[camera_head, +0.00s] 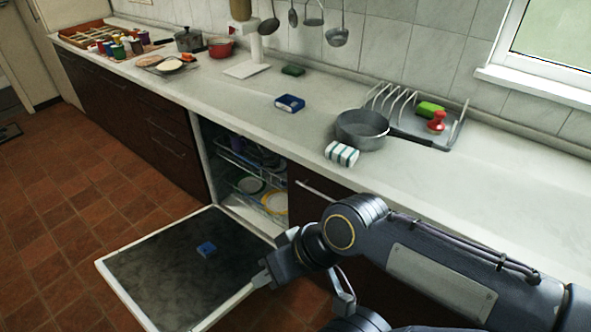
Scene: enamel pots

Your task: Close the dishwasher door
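The dishwasher (208,165) stands under the counter with its door (160,277) folded down flat and wide open. The door has a dark inner face and a pale rim, and a small blue object (206,249) lies on it. Inside are racks (240,160) with plates. My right gripper (262,279) is at the right edge of the door, close to its rim. I cannot tell whether it touches the door, and its fingers are too small and dark to show whether they are open. My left gripper is not in view.
The counter (240,105) runs above the dishwasher. It holds a grey pot (361,130), a striped cloth (341,154), a blue box (290,103) and a dish rack (410,122). The tiled floor (60,240) left of the door is clear.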

